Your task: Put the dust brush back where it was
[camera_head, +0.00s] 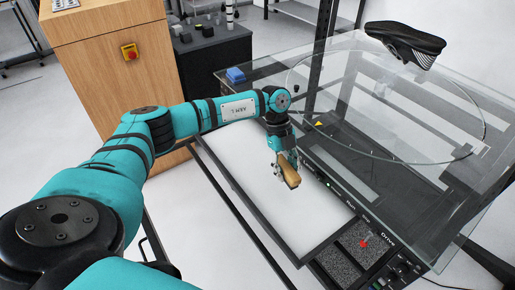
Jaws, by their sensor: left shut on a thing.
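The dust brush (289,170) has a tan wooden body and is held in my left gripper (283,163). The left gripper points down and is shut on the brush, above the white panel (275,205) at the front of the turntable machine. I cannot tell whether the brush touches the panel; its bristles are hard to make out. The turntable (440,150) is a clear round disc under a glass cover. My right gripper is not in view.
A blue block (235,75) lies at the machine's far left corner. A red knob (363,243) sits by the front controls. A wooden cabinet (105,65) with a red button stands at the left.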

